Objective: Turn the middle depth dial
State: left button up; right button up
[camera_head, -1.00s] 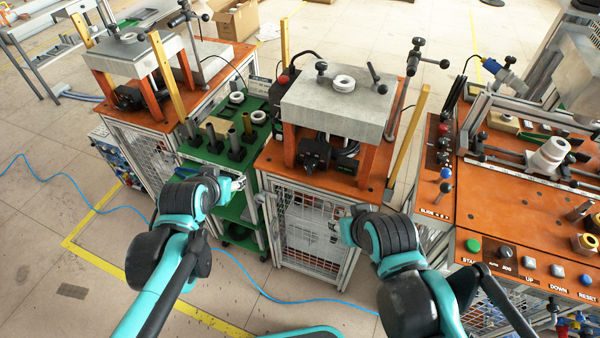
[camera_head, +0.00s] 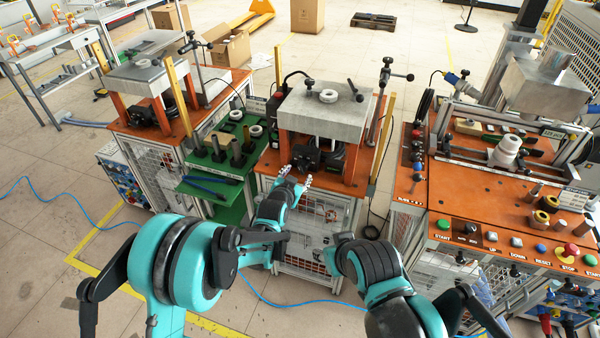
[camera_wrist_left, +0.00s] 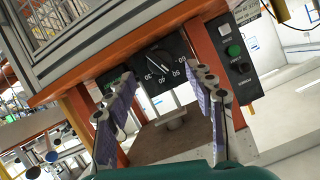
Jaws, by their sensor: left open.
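The dial (camera_wrist_left: 158,70) shows in the left wrist view as a black square face with white numbers and a pale pointer. It lies ahead of my left gripper (camera_wrist_left: 166,80), between the two fingers in the picture, with no contact visible. In the head view, my left gripper (camera_head: 295,181) is open and empty in front of the middle orange-topped station, just below its black boxes (camera_head: 307,153). The dial face cannot be made out there. My right arm ends near a dark wrist part (camera_head: 345,240), low in front of that station; its fingers are not clear.
A grey block (camera_head: 325,112) on orange posts stands over the black boxes. A panel with a green button (camera_wrist_left: 233,50) is beside the dial. A green cart (camera_head: 228,195) stands left, a control console (camera_head: 490,195) right.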

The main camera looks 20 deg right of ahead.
aim_at(301, 170)
pick_arm(q)
jog(key=b+x, duration=0.1)
jog(key=x, duration=0.4)
jog(key=shift+w+d+f, duration=0.15)
jog(key=shift+w+d, duration=0.05)
jog(key=shift+w, duration=0.15)
jog(key=c, duration=1.2)
